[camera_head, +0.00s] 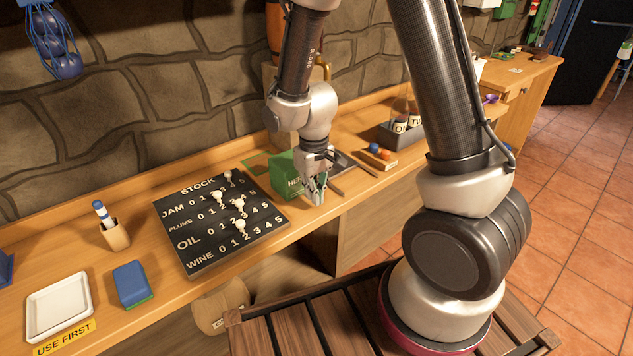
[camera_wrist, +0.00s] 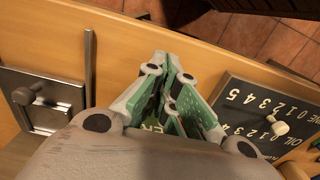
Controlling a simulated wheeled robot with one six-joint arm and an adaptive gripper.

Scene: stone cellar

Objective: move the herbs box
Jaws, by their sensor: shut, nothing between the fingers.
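The herbs box (camera_head: 286,176) is a green box with partly hidden pale lettering. It stands on the wooden counter between the stock board and a dark metal plate. My gripper (camera_head: 318,202) points down in front of the box's right side, close to it, and hides part of its front. I cannot tell whether they touch. In the wrist view my gripper (camera_wrist: 168,58) has its fingers closed together, with nothing held. A little of the herbs box (camera_wrist: 152,126) and its lettering show behind the fingers there.
The black stock board (camera_head: 225,222) with several pegs lies left of the box. Right of it are a metal plate with a knob (camera_wrist: 38,98), a small block with coloured balls (camera_head: 378,157) and a jar holder (camera_head: 400,134). The counter's front edge is close.

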